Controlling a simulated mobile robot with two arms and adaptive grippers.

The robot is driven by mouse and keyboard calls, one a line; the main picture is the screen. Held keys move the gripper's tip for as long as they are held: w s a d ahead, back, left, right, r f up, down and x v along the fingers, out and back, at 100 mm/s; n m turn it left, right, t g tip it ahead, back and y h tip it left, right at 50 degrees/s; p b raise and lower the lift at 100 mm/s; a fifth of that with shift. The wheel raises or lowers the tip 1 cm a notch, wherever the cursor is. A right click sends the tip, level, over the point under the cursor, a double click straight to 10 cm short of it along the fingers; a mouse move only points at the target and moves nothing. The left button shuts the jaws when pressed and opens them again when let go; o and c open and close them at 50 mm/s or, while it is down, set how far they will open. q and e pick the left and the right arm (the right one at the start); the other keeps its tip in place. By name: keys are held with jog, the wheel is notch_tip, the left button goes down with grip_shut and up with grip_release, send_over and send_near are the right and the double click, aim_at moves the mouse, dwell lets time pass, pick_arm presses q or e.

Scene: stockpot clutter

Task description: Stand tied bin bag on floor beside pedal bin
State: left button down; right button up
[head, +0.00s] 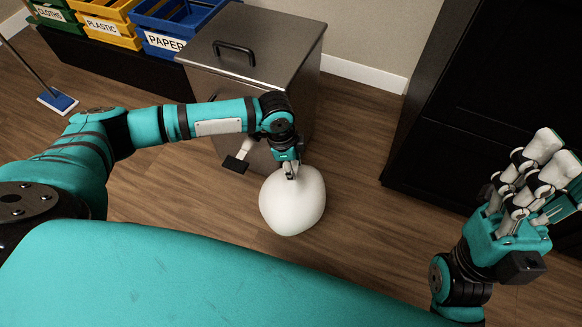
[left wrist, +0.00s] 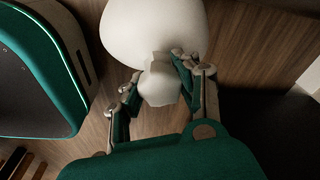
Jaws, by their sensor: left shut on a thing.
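The tied bin bag (head: 293,205) is a round white bag in front of the steel pedal bin (head: 215,100), near its right front corner. My left gripper (head: 290,172) is above the bag and shut on its tied neck. In the left wrist view the white bag (left wrist: 150,30) hangs from its knot between the fingers of the left gripper (left wrist: 160,88). The bag looks upright and close to the floor; I cannot tell whether its underside touches. The bin's lid is down. My right gripper (head: 535,180) is raised at the right, fingers extended, open and empty.
The bin's black pedal (head: 236,164) sticks out left of the bag. Green, yellow and blue sorting crates (head: 172,22) stand behind at the left. A dark cabinet (head: 490,110) stands at the right. Wood floor (head: 355,215) is clear right of the bag.

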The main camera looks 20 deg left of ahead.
pick_arm(q)
jog(key=shift+r, duration=0.1)
dwell(0.3)
jog(key=c, duration=0.9)
grip_release()
jog(key=shift+c, duration=0.2)
